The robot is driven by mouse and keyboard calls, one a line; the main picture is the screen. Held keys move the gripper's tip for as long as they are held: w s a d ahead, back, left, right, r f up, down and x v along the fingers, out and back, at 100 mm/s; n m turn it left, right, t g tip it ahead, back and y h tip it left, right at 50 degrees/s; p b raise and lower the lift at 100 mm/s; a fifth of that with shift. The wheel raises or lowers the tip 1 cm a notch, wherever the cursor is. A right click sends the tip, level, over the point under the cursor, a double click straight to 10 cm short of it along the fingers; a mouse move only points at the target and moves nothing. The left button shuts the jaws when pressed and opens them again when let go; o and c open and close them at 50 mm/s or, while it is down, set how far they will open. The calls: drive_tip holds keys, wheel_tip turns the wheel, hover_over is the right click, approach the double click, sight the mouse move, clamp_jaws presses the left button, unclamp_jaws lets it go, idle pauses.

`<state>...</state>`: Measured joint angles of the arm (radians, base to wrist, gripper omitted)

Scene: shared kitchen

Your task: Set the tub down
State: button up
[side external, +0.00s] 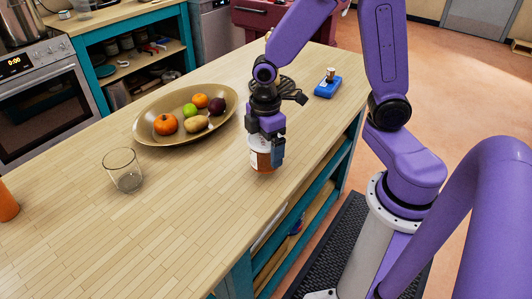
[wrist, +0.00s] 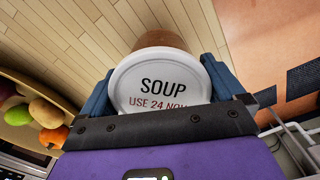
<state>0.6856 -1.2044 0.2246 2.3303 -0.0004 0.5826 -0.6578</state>
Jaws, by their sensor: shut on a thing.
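The tub (side external: 262,157) is a small container with a white lid and a brown-orange side, near the counter's right edge in the side view. In the wrist view its white lid (wrist: 160,84) reads "SOUP" and "USE 24 NOV". My gripper (side external: 266,148) points down and is shut on the tub, with a blue-grey finger on each side of it. In the wrist view the fingers also flank the tub (wrist: 165,38). The tub is upright and at or just above the wooden counter (side external: 180,215); I cannot tell whether its base touches.
A wide bowl (side external: 150,137) of fruit stands left of my gripper. A clear glass (side external: 123,172) stands further left, and an orange object (side external: 7,203) is at the left edge. The counter's front is clear.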

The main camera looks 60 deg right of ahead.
drive_tip(key=shift+s+f, duration=0.1)
drive_tip(key=shift+f, duration=1.2)
drive_tip(key=shift+f, duration=0.15)
drive_tip(key=o, duration=0.9)
wheel_tip(320, 180, up, 11)
drive_tip(key=shift+r, duration=0.2)
drive_tip(key=shift+s+r, duration=0.1)
drive_tip(key=shift+r, duration=0.3)
drive_tip(key=shift+m, duration=0.4)
drive_tip(key=s, duration=1.1)
drive_tip(key=s+f, duration=0.1)
drive_tip(key=s, duration=0.4)
drive_tip(key=shift+s+a+f, duration=0.1)
drive_tip(key=shift+s+a, duration=0.15)
drive_tip(key=shift+a, duration=0.15)
